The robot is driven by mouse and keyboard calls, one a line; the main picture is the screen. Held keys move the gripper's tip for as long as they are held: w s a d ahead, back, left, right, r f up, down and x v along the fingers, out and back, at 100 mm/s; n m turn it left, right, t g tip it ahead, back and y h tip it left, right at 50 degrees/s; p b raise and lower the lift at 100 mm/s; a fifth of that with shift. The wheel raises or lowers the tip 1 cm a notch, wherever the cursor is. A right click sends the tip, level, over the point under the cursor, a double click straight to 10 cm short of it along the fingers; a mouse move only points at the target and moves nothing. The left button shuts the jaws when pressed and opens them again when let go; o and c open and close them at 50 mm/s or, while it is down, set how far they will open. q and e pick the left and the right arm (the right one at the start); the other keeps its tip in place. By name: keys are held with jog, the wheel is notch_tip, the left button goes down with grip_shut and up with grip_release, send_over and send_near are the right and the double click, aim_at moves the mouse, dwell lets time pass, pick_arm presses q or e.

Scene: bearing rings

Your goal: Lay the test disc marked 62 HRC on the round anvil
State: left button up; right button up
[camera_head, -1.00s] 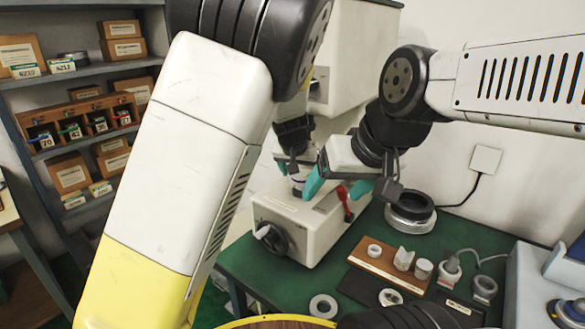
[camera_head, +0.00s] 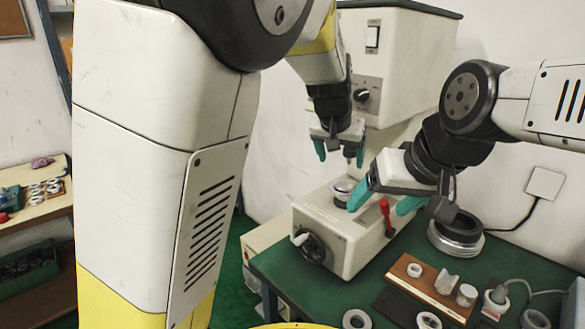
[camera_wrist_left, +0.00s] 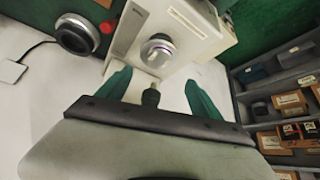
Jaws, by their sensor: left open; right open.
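A white bench tester (camera_head: 345,232) stands on the green table. Its round anvil (camera_head: 343,190) has a shiny round top; I cannot tell whether a disc lies on it. The anvil also shows in the left wrist view (camera_wrist_left: 157,52). I cannot read a 62 HRC mark on anything. My left gripper (camera_head: 340,155) is open above the anvil, around the tester's slim pointed tip, with no disc visible between its teal fingers. In the left wrist view my left gripper (camera_wrist_left: 158,92) is also open. My right gripper (camera_head: 381,205) is open and empty in front of the tester, beside the anvil.
A red lever (camera_head: 386,217) stands near my right fingers. A wooden block (camera_head: 428,290) holds small round parts. A loose ring (camera_head: 357,319) lies on the green table, and a dark-topped ring stack (camera_head: 456,232) stands behind. At far left, a bench tray (camera_head: 45,191) holds several rings.

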pick_arm(q)
jog(key=s+a+f+n+g, duration=0.1)
jog(key=s+a+f+g, duration=0.15)
jog(key=a, duration=0.45)
jog(key=s+a+r+n+t, duration=0.1)
jog(key=s+a, duration=0.7)
jog(key=s, duration=0.1)
jog(key=s+a+r+n+t, duration=0.1)
jog(key=s+a+r+n, duration=0.1)
jog(key=s+a, duration=0.7)
jog(key=shift+s+a+r+t, duration=0.2)
jog(key=shift+s+r+t, duration=0.15)
jog(key=shift+s, duration=0.2)
